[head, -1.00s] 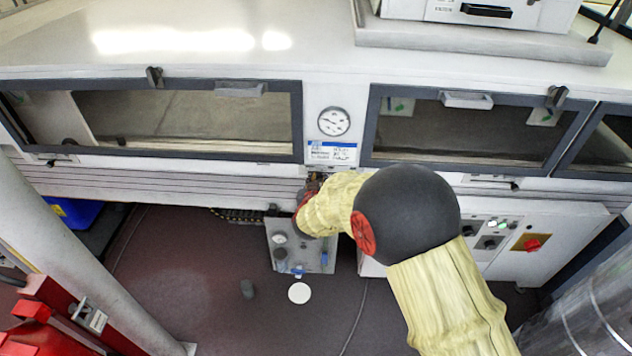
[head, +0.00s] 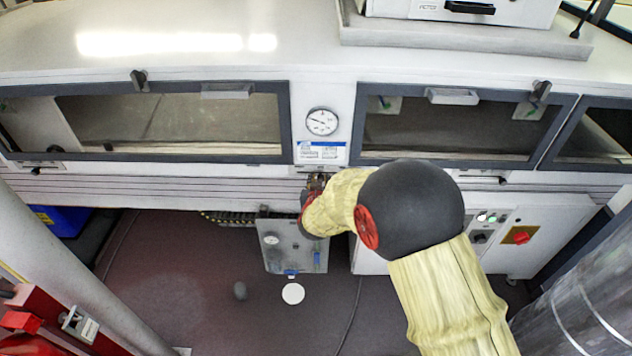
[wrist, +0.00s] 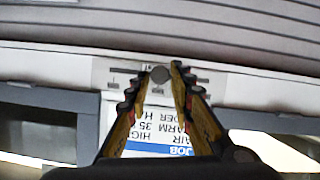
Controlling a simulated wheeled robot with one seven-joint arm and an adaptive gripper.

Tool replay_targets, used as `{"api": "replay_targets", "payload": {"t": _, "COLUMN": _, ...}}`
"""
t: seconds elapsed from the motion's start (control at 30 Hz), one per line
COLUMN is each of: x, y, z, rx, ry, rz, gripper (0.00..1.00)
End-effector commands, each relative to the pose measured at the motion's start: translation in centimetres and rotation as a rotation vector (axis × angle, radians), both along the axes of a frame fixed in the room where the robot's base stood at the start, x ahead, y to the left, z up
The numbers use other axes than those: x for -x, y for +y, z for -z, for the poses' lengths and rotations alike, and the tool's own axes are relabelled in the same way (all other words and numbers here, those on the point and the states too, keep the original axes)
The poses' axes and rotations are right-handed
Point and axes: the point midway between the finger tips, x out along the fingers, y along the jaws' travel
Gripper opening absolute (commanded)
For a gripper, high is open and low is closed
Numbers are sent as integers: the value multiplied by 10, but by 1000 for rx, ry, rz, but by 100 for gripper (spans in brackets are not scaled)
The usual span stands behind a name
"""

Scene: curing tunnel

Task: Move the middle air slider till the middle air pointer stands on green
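The middle air slider shows in the wrist view as a round grey knob (wrist: 160,74), about midway along a dark horizontal slot in a pale plate. My gripper (wrist: 160,80) has one finger on each side of the knob. The fingers stand a little apart, and I see no clear squeeze on the knob. In the head view my gripper (head: 316,180) is at the ledge below the middle gauge, and my arm partly hides the slider there. The white round gauge (head: 322,121) has a dark pointer aimed left and slightly up. No green mark is discernible.
A label (head: 321,151) sits under the gauge. Framed windows flank it, the left one (head: 170,120) and the right one (head: 450,125). A grey panel (head: 285,245) stands below my gripper. A control box with a red switch (head: 521,237) is at right. A metal column (head: 585,295) stands front right.

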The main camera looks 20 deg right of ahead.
Motion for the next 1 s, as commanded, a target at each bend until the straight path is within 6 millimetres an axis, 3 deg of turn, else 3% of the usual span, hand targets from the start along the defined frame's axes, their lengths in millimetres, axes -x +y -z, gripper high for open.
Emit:
{"api": "replay_targets", "payload": {"t": 0.2, "x": 0, "y": 0, "z": 0, "rx": 0, "ry": 0, "rz": 0, "gripper": 37}}
{"api": "replay_targets", "payload": {"t": 0.57, "x": 4, "y": 2, "z": -2, "rx": 0, "ry": 0, "rz": -1, "gripper": 37}}
{"api": "replay_targets", "payload": {"t": 0.67, "x": 13, "y": 6, "z": -7, "rx": 0, "ry": -1, "rz": -2, "gripper": 37}}
{"api": "replay_targets", "payload": {"t": 1.0, "x": 72, "y": 29, "z": -33, "rx": 0, "ry": -1, "rz": -2, "gripper": 37}}
